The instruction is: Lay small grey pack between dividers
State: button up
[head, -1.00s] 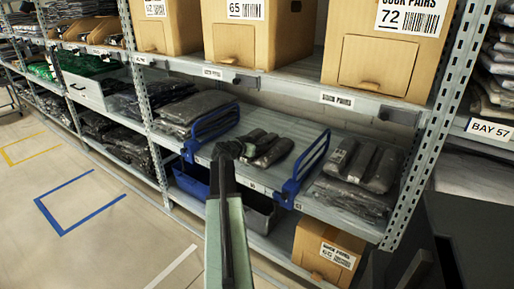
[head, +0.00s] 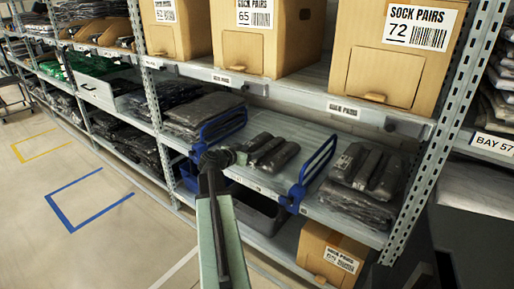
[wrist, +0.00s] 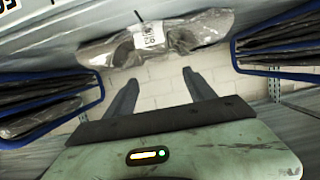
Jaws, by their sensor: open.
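Several small grey packs (head: 265,153) lie side by side on the shelf between two blue wire dividers, the left one (head: 222,125) and the right one (head: 318,160). I cannot tell which is the task's pack. My gripper (head: 216,160) is at the shelf's front edge, left of the packs. In the wrist view a clear-wrapped grey pack (wrist: 110,52) with a white label lies beyond the fingertips. My gripper's fingers (wrist: 160,77) are spread, with nothing between them and a gap to that pack. Blue dividers (wrist: 98,92) show at both sides there.
Flat dark packs (head: 200,110) are stacked left of the dividers, and more grey packs (head: 365,175) lie to the right. Sock cartons (head: 385,60) stand on the shelf above. A dark bin (head: 260,213) and a carton (head: 330,255) stand below. The floor (head: 130,240) at left is clear.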

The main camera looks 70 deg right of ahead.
jog(key=shift+v, duration=0.85)
